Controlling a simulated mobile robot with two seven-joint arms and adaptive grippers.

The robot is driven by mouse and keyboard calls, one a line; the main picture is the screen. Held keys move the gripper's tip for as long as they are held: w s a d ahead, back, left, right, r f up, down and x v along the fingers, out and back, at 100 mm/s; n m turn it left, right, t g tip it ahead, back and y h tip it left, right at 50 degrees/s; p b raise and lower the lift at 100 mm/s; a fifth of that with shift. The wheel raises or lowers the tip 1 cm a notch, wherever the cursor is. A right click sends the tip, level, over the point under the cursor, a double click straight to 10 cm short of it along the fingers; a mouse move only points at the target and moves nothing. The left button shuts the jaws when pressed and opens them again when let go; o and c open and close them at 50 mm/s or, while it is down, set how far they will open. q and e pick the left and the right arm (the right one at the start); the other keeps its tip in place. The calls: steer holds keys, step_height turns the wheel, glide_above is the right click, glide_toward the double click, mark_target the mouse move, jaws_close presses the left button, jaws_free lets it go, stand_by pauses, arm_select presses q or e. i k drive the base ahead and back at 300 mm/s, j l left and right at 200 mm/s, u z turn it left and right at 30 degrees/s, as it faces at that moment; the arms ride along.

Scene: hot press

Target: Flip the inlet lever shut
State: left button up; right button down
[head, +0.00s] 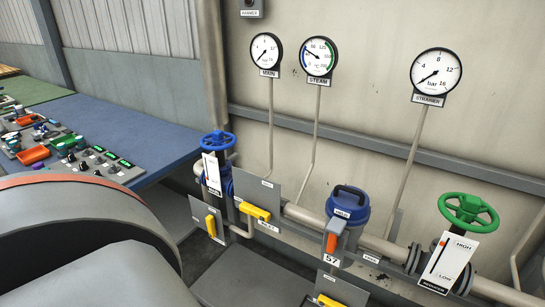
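A yellow lever (255,212) sits in front of a grey plate on the pipe line, low in the middle of the head view. A small tag below it seems to read INLET, but the print is too small to be sure. The lever lies lengthwise, roughly along the pipe's direction. Neither of my grippers is in view, and nothing touches the lever.
A blue-topped bench (130,130) stands left.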

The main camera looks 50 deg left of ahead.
mark_target(247, 208)
steer(key=u, duration=1.6)
